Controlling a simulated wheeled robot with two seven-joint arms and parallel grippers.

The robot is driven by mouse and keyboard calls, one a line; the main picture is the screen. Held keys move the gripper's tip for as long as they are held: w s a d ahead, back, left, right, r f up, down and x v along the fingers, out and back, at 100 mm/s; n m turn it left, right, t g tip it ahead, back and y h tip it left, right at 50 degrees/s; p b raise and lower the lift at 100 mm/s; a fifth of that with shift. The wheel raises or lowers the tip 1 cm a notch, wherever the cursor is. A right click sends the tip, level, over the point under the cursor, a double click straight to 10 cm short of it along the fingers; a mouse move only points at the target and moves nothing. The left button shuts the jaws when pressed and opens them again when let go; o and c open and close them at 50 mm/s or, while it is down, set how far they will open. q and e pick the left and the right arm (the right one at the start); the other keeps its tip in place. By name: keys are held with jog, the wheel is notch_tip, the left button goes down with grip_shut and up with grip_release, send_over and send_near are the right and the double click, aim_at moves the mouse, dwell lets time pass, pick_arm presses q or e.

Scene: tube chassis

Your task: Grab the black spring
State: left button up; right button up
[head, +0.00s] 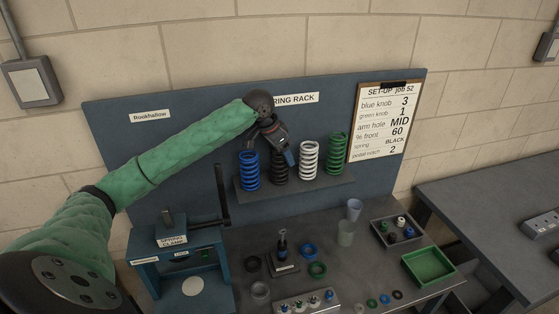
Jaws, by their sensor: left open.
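The black spring (279,170) stands upright on the grey shelf of the spring rack (310,190). It is between the blue spring (249,171) on its left and the white spring (309,160) on its right. My left gripper (284,153) reaches in from the left and hangs in front of the upper part of the black spring, hiding its top. The gripper is open and holds nothing that I can see. I cannot tell whether a finger touches the spring. A green spring (336,154) stands at the right end. My right gripper is not in view.
A blue spring clamp press (178,251) with an upright black lever stands at the lower left. Cups, coloured rings, a grey parts tray and a green tray (428,265) lie on the bench. A set-up sheet (383,120) hangs on the backboard. It reads spring BLACK.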

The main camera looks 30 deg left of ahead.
pick_arm(q)
jog(key=shift+c, duration=0.4)
jog(key=c, duration=1.2)
